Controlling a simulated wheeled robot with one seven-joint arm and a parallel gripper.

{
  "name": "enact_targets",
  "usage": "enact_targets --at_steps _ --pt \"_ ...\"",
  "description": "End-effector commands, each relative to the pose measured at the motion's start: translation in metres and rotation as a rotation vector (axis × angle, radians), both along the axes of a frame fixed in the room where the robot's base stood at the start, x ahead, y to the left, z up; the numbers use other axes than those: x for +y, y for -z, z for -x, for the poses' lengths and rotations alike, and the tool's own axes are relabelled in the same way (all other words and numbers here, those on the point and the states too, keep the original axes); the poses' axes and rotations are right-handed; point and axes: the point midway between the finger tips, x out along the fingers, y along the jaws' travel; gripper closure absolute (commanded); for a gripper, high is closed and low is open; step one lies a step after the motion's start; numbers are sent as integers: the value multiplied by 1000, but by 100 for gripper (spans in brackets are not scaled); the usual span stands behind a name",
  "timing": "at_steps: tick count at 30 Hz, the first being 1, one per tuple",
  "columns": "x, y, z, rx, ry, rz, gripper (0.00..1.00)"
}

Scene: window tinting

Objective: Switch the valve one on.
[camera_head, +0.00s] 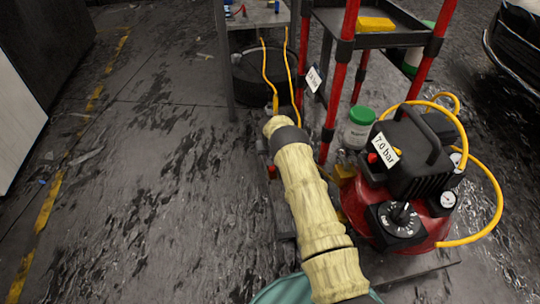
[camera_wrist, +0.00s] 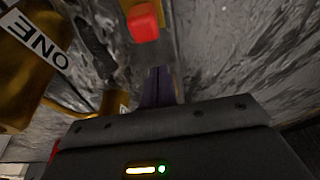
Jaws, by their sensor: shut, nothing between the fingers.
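In the wrist view a brass-coloured body with a white label reading "ONE" (camera_wrist: 40,42) is at the upper left, partly cut off by the frame. A red block-like part (camera_wrist: 143,22) on an orange-yellow piece is at the top centre; I cannot tell whether it belongs to valve one. In the head view my yellow-sleeved arm hides the gripper. A small red part (camera_head: 272,171) shows just left of the arm.
A red compressor (camera_head: 365,222) with a "7.0 bar" tag, dial, gauges and yellow hose stands right of my arm. A green-lidded jar (camera_head: 359,128) and a red-posted rack (camera_head: 330,135) stand behind. A dark tyre (camera_head: 262,75) lies farther back. The floor at left is mostly clear.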

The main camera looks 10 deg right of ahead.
Motion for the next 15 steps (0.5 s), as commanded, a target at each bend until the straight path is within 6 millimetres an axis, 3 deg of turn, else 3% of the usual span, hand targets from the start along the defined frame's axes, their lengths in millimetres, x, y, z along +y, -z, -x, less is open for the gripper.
enact_targets --at_steps 15 --pt "0 -1 29 -2 0 -1 100"
